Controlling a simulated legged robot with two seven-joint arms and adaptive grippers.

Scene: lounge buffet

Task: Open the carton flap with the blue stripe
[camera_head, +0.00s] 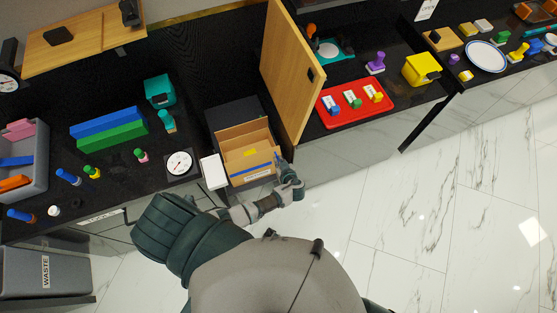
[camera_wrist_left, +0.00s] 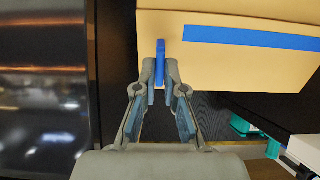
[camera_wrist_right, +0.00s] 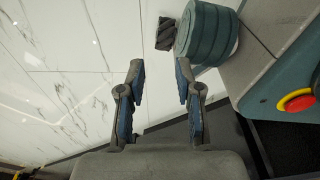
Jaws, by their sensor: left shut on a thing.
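The open-topped cardboard carton (camera_head: 236,136) stands in a recess in the dark counter. Its near flap with the blue stripe (camera_head: 248,171) faces me, and the left wrist view shows this striped flap (camera_wrist_left: 215,60) close up. A small blue tab (camera_wrist_left: 160,52) sticks out from the flap. My left gripper (camera_wrist_left: 159,78) is shut on the blue tab, with a fingertip on each side; in the head view the gripper (camera_head: 283,168) is at the carton's near right corner. My right gripper (camera_wrist_right: 160,75) is open and empty over the marble floor, seen only in the right wrist view.
A wooden door (camera_head: 291,70) stands upright right of the carton. A white block (camera_head: 213,171) and a round dial (camera_head: 179,163) are to its left. A red tray (camera_head: 355,103) with several stamps lies beyond the door. The floor at right is clear.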

